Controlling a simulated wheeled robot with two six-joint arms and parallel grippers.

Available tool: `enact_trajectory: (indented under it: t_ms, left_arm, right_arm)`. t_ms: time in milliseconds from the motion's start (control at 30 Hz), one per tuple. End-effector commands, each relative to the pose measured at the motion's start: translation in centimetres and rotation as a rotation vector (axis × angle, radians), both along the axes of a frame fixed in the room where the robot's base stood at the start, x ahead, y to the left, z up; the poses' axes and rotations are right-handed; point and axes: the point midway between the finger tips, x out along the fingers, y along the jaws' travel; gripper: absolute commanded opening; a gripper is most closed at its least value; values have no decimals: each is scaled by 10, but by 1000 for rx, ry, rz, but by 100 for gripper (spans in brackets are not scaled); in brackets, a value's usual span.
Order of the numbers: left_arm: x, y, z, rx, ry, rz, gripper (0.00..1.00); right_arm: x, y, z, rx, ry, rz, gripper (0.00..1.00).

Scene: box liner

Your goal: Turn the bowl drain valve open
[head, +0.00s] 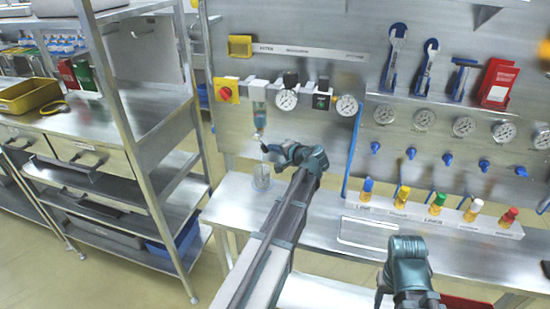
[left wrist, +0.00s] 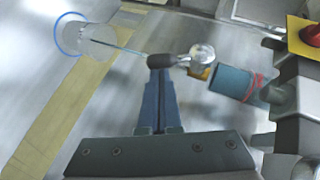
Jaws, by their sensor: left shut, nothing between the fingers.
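The filter bowl (head: 259,95) hangs on the panel under the air unit; it holds blue liquid and shows as a blue cylinder in the left wrist view (left wrist: 232,80). The drain valve is at its lower end, with a round metal body (left wrist: 203,59) and a dark lever (left wrist: 166,60). My left gripper (head: 267,149) is shut and empty just below the bowl. In the left wrist view its fingertips (left wrist: 160,75) are close to the lever; contact is unclear. A thin pale line runs from the valve towards a clear cup (head: 262,178), also in the left wrist view (left wrist: 98,40).
Pressure gauges (head: 286,100) and a red-and-yellow knob (head: 227,91) sit beside the bowl on the panel. A steel bench (head: 240,204) lies below. A rack with coloured-cap fittings (head: 430,214) stands to the right. A shelf unit (head: 135,130) is at left.

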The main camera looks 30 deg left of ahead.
Motion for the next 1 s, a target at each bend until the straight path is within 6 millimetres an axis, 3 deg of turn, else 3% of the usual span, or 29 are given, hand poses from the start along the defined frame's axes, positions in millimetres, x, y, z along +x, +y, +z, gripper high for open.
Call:
enact_trajectory:
  t_ms: [33,100,400,1000]
  left_arm:
    - [0,1,-15,41,10,-1,0]
    - [0,3,-19,102,24,-1,0]
    - [-3,13,-25,309,74,0,0]
    - [-5,21,-26,336,81,0,0]
  right_arm:
    - [0,0,-22,0,0,0,50]
    - [0,0,-36,0,0,0,50]
    - [0,0,-81,0,0,-1,50]
    - [0,0,-86,0,0,0,50]
